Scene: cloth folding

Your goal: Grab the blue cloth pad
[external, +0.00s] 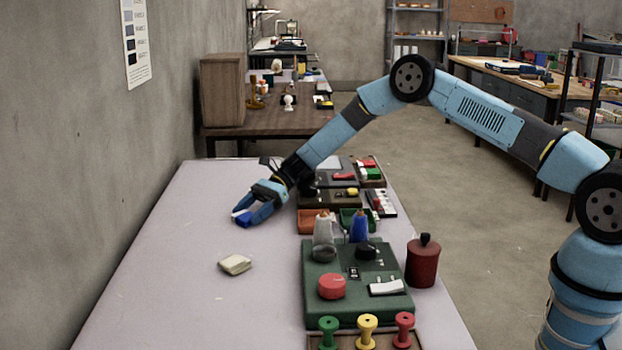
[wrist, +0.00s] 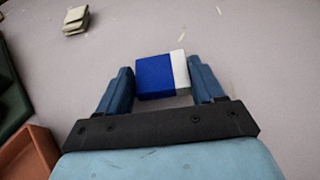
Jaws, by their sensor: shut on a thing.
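The blue cloth pad (external: 242,217) is at my gripper (external: 250,212) near the left side of the table in the external view. In the wrist view the pad (wrist: 155,76) is a blue block with a white band on its right end. It sits between the two blue fingers of my gripper (wrist: 162,84), which are shut on it. I cannot tell whether the pad touches the table or is slightly above it.
A cream folded pad (external: 235,264) lies on the table (external: 190,290), apart from my gripper. A green box (external: 352,285) with a red knob, an orange tray (external: 312,221), a dark red canister (external: 423,263) and spools stand to the right. The table's left part is clear.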

